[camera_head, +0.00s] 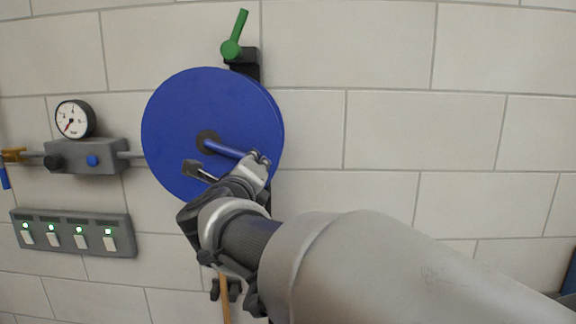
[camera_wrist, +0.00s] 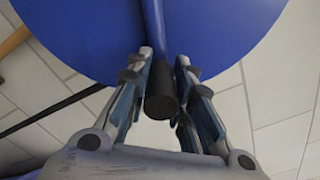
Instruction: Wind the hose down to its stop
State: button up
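The blue hose reel (camera_head: 190,95) is a round disc on the wall. It has a dark hub (camera_head: 207,140), and a blue bar (camera_head: 224,149) runs from it toward my gripper. My gripper (camera_head: 258,162) is at the reel's lower right part in the head view. In the wrist view the reel's face (camera_wrist: 85,30) fills the top. A dark crank handle (camera_wrist: 161,95) lies between the two fingers of my gripper (camera_wrist: 163,58). The fingers are close beside it; I cannot tell whether they press on it. No hose is clearly seen on the reel.
A green lever (camera_head: 234,42) stands above the reel. A grey block with a pressure gauge (camera_head: 75,119) and a panel with several switches (camera_head: 72,232) are on the wall at left. The tiled wall (camera_head: 420,120) at right is bare.

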jog(key=o, duration=0.4)
jog(key=shift+a+f, duration=0.3)
jog(key=shift+a, duration=0.05)
jog(key=shift+d, duration=0.1)
jog(key=shift+r, duration=0.15)
jog(key=s, duration=1.2)
jog(key=shift+d, duration=0.1)
